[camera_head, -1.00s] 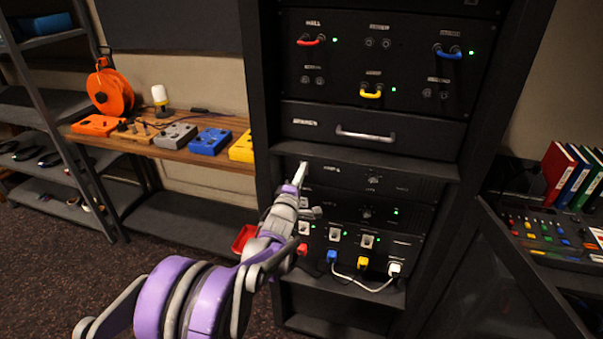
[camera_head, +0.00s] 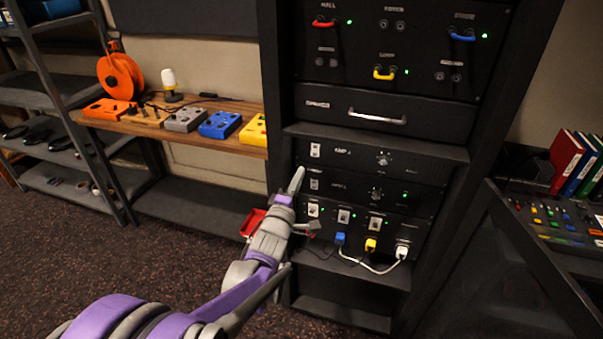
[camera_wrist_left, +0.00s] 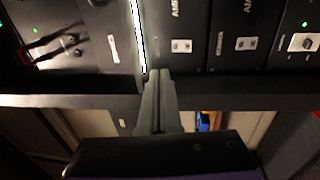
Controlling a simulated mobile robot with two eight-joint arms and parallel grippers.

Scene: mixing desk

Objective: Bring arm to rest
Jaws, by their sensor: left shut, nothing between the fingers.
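My left arm comes in from the bottom left of the head view. Its gripper (camera_head: 298,175) is shut and empty, pointing up at the left side of the black rack (camera_head: 276,90). It shows just left of the switches of the two amp panels (camera_head: 350,153). I cannot tell whether it touches the rack. In the left wrist view the closed fingers (camera_wrist_left: 158,75) sit in the middle, with the rack's panels and their switches beyond them. My right gripper is not in view.
A wooden shelf (camera_head: 190,133) with coloured pedal boxes stands left of the rack. A red tray (camera_head: 253,222) is behind my arm. Blue, yellow and white plugs (camera_head: 402,252) sit low on the rack. A mixing desk (camera_head: 560,225) stands at right. Open carpet lies at left.

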